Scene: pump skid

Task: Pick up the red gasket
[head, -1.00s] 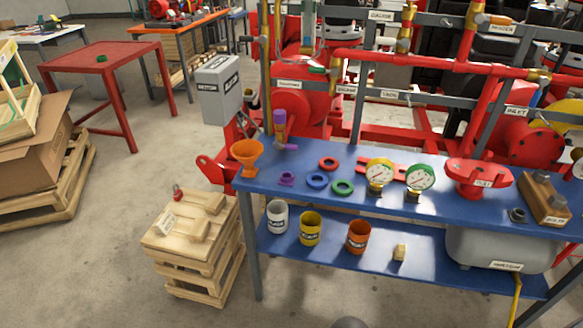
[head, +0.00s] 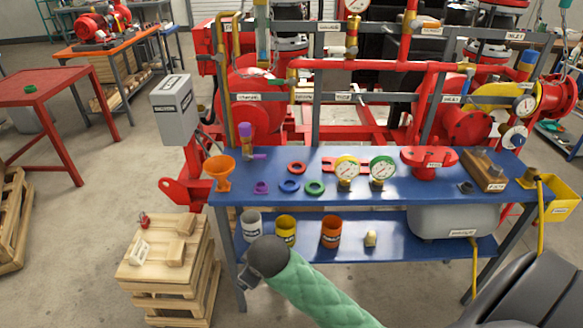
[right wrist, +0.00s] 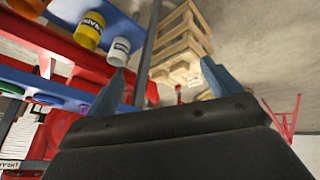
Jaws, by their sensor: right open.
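The red gasket (head: 297,168) is a small flat ring lying on the blue bench top (head: 350,192). It lies behind the blue ring (head: 289,186) and the green ring (head: 314,188), left of the two gauges. My right gripper (head: 243,281) is in front of the bench's left end, below its top and well apart from the gasket. In the right wrist view my right gripper (right wrist: 168,80) has its fingers spread with nothing between them. I cannot pick out the red gasket in that view. My left gripper is not in view.
An orange funnel (head: 220,172) and a purple ring (head: 261,188) are left of the rings. Gauges (head: 347,170) stand to the right. Cans, such as the yellow one (head: 286,230), stand on the lower shelf. A wooden crate stack (head: 168,275) stands at the left. Pipework rises behind.

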